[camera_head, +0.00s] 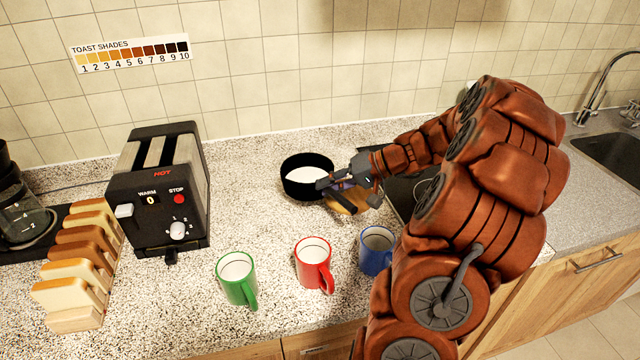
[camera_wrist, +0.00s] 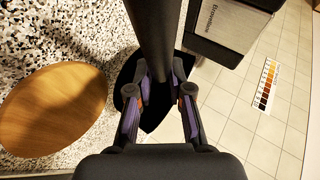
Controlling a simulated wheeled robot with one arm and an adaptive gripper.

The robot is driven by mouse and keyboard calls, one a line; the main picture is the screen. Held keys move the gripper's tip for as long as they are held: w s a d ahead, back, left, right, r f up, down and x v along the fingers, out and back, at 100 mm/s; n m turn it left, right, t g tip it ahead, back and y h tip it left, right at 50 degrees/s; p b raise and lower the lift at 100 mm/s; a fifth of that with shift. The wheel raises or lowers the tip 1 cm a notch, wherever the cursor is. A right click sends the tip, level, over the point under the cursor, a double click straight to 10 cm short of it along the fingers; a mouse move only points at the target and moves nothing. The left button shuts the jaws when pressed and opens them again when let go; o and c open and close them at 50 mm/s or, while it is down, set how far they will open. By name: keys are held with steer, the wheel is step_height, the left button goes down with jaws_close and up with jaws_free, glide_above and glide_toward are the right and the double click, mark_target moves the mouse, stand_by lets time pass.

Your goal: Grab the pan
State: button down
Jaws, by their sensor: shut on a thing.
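The pan (camera_head: 304,190) is round and black with a pale inside, at the middle of the counter in the head view. My gripper (camera_head: 336,185) is at its right side, shut on its dark handle. In the wrist view a long dark bar, seemingly the handle (camera_wrist: 155,40), runs from the top edge down between the fingers of my gripper (camera_wrist: 160,92). A dark shape shows below the fingers there. I cannot tell whether the pan rests on the counter or is slightly raised.
A round wooden board (camera_head: 352,203) lies under my gripper, also in the wrist view (camera_wrist: 50,108). Green (camera_head: 237,278), red (camera_head: 313,263) and blue (camera_head: 376,250) mugs stand in front. A toaster (camera_head: 158,190) and bread rack stand left; a sink (camera_head: 612,155) is far right.

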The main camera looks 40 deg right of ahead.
steer(key=s+b, duration=0.1)
steer(key=s, duration=0.5)
steer(key=shift+d+r+b, duration=0.2)
steer(key=shift+r+b, duration=0.15)
steer(key=shift+b, duration=0.05)
